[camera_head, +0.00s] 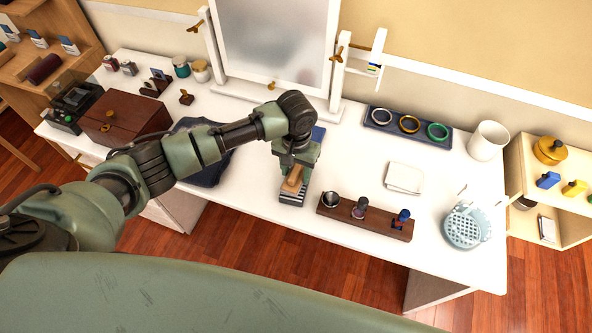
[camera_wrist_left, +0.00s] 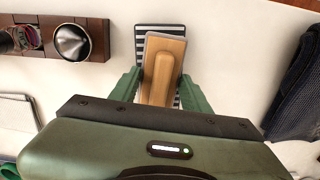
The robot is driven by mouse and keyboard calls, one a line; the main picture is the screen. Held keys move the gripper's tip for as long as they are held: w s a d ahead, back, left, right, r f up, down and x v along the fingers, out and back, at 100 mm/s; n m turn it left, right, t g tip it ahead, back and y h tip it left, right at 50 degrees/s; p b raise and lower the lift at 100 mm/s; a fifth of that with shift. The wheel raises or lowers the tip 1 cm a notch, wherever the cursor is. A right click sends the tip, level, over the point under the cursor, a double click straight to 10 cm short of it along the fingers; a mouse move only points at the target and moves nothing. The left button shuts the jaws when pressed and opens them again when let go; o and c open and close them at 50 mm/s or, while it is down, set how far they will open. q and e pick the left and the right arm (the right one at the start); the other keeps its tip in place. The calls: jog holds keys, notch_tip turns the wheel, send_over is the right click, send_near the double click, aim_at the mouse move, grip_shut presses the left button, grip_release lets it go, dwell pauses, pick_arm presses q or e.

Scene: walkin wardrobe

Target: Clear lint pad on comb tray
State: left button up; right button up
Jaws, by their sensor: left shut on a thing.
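The lint pad (camera_head: 293,181) is a light wooden block with a raised grip. My left gripper (camera_head: 297,166) points down and is shut on it. In the left wrist view the lint pad (camera_wrist_left: 163,65) sits between the two green fingers. The comb tray (camera_head: 293,199) is a small dark tray with pale stripes, directly under the pad. Its striped end also shows past the pad in the left wrist view (camera_wrist_left: 147,38). The pad covers much of the tray; whether they touch is hard to tell. My right gripper is out of view.
A wooden holder (camera_head: 338,209) with several small items stands just right of the tray. Folded dark cloth (camera_head: 208,165) lies to the left.

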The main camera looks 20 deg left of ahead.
aim_at(296, 170)
pick_arm(q)
jog(key=shift+f, duration=0.45)
dwell(0.6)
dwell(0.4)
jog(key=shift+s+f, duration=0.15)
jog(key=shift+f, duration=0.05)
dwell(1.8)
jog(key=shift+p, duration=0.35)
notch_tip(296, 170, up, 7)
jog(key=p, duration=0.8)
jog(key=shift+r, duration=0.15)
dwell(0.4)
